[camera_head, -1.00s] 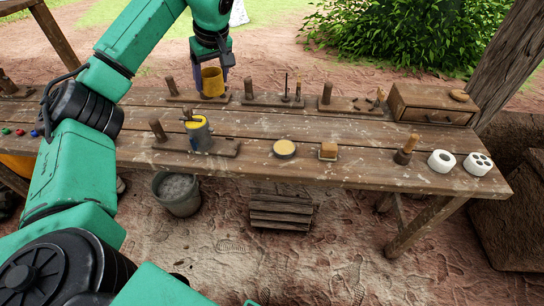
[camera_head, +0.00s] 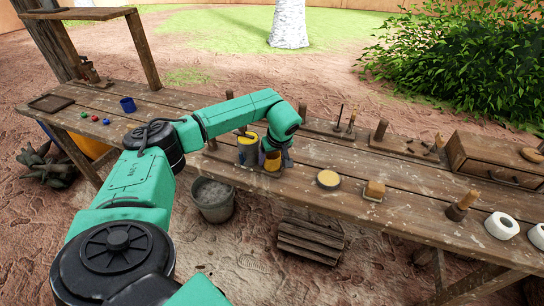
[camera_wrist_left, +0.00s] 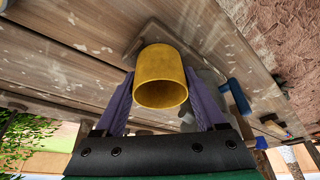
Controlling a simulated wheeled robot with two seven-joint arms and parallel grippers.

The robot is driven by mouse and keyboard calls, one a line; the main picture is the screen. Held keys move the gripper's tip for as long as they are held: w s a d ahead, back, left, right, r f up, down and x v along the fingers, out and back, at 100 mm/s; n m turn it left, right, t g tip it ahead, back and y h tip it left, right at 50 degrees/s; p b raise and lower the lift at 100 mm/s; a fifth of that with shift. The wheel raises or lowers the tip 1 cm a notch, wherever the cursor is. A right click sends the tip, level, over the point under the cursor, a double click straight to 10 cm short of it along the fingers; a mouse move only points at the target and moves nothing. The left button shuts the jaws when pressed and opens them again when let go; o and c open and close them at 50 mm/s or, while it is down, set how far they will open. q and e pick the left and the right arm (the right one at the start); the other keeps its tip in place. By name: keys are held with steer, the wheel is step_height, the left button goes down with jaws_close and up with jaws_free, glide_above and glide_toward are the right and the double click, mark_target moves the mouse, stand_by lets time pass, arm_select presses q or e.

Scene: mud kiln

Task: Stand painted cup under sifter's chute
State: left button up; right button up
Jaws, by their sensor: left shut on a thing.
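My left gripper (camera_head: 272,160) is shut on a yellow cup (camera_head: 271,164), low over the front of the bench, just right of the sifter. The wrist view shows the same yellow cup (camera_wrist_left: 161,80) between the purple fingers. The sifter (camera_head: 247,152) is a grey body with a yellow top and a crank, standing on a wooden base board. The chute cannot be made out. I cannot tell whether the cup touches the board. My right gripper is not in view.
A blue cup (camera_head: 127,104) and small coloured balls lie on the left of the bench (camera_head: 335,217). A round yellow-topped dish (camera_head: 328,179) and a wooden block (camera_head: 374,190) stand right of the gripper. Peg boards line the back; a grey bucket (camera_head: 213,199) is below.

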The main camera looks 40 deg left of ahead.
arm_select(q)
steer(key=shift+d+f, duration=0.1)
steer(key=o, duration=1.3)
steer(key=b+v, duration=0.1)
steer(key=v, duration=1.1)
steer(key=shift+s, duration=0.1)
steer(key=shift+d, duration=0.15)
